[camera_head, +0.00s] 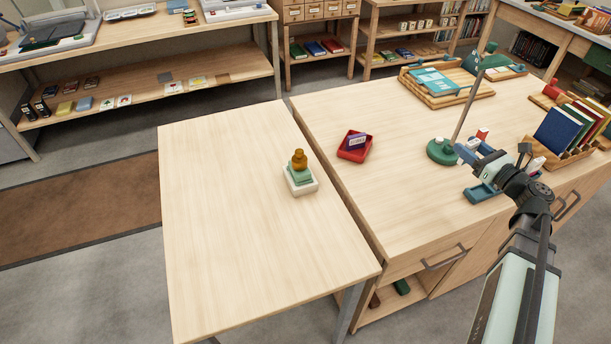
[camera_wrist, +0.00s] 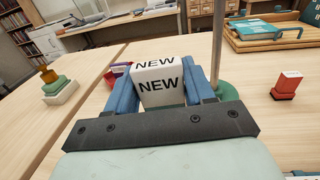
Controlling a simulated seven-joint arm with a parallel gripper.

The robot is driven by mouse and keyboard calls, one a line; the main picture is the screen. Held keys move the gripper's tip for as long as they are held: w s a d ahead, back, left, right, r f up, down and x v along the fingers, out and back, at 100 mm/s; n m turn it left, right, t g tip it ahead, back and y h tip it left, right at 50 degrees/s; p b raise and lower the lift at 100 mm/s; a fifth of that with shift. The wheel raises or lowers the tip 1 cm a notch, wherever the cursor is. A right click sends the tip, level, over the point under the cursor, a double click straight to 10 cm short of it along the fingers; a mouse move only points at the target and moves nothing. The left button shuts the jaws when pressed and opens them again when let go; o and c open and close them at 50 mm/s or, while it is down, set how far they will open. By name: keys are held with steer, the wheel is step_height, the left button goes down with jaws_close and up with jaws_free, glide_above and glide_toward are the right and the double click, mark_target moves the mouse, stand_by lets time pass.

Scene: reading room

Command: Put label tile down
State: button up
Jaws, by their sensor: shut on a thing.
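My gripper (camera_head: 470,151) is over the right-hand table, close to the green-based pole stand. In the wrist view its blue fingers (camera_wrist: 165,95) are shut on a white label tile (camera_wrist: 158,84) marked NEW in black on two faces. The tile is held upright between the fingers; its lower part is hidden by the gripper. A small red tray (camera_head: 342,153) with a purple-and-white piece (camera_head: 358,141) in it sits to the left on the same table. It shows partly behind the tile in the wrist view (camera_wrist: 110,79).
The pole's green base (camera_head: 440,153) is beside my gripper. A red block with a white top (camera_wrist: 286,84) stands nearby. A white-green-amber stack (camera_head: 301,187) is on the left table. Bare tabletop surrounds the red tray.

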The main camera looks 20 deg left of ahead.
steer(key=s+a+n+g+y, duration=0.1)
steer(key=s+a+n+g, duration=0.4)
steer(key=a, duration=1.5)
steer(key=s+a+n+g, duration=0.35)
steer(key=a+g, duration=0.35)
steer(key=a, duration=1.3)
steer(key=s+a+n+g+y, duration=0.1)
steer(key=s+a+n+g, duration=0.45)
steer(key=a, duration=1.55)
steer(key=shift+s+d+f+n+g+h, duration=0.2)
steer(key=shift+d+f+n+g+h, duration=0.3)
steer(key=shift+f+g, duration=0.95)
steer(key=shift+s+d+f+n+g+h, duration=0.15)
steer(key=shift+d+f+n+g+h, duration=0.35)
steer(key=shift+f, duration=1.7)
steer(key=shift+s+d+f+n+g+h, duration=0.25)
steer(key=shift+f+g+h, duration=0.45)
steer(key=shift+f+g, duration=0.8)
steer(key=shift+f+t, duration=0.3)
steer(key=shift+f, duration=0.15)
steer(key=o, duration=1.1)
steer(key=shift+o, duration=0.2)
steer(key=shift+r, duration=0.1)
